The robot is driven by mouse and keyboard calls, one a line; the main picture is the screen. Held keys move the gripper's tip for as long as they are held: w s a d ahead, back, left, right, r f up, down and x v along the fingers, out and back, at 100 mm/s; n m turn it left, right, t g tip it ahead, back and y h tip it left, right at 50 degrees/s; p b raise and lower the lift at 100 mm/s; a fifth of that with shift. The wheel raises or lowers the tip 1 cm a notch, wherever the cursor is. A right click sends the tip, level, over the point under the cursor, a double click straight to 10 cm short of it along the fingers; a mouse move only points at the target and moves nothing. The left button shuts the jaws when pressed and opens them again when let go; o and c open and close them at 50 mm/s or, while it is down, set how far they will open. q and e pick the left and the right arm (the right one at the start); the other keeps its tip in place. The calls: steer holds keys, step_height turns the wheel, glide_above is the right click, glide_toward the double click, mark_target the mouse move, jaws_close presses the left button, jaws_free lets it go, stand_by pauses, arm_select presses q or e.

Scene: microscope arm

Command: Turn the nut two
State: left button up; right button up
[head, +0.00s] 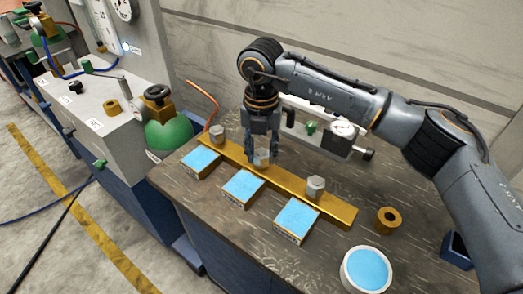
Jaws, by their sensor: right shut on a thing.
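A long brass bar (285,183) lies diagonally on the dark table, with three grey hex nuts along it. One nut (217,132) is near the bar's left end, and another (315,187) is nearer the right end. The middle nut (262,159), apparently nut two, sits between my right gripper's fingers. My right gripper (262,153) points down from above and is shut on this middle nut. The fingers partly hide the nut and the bar behind it. My left gripper is not in view.
Blue-topped blocks stand along the bar's front: left (200,161), middle (243,187) and right (298,217). A blue-topped round dish (366,271) and brass ring (387,220) are at right. A gauge device (342,129) stands behind. A green tank (170,135) is left.

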mark_target(261, 154)
steer(key=o, duration=1.2)
steer(key=shift+c, duration=0.2)
step_height(261, 154, up, 12)
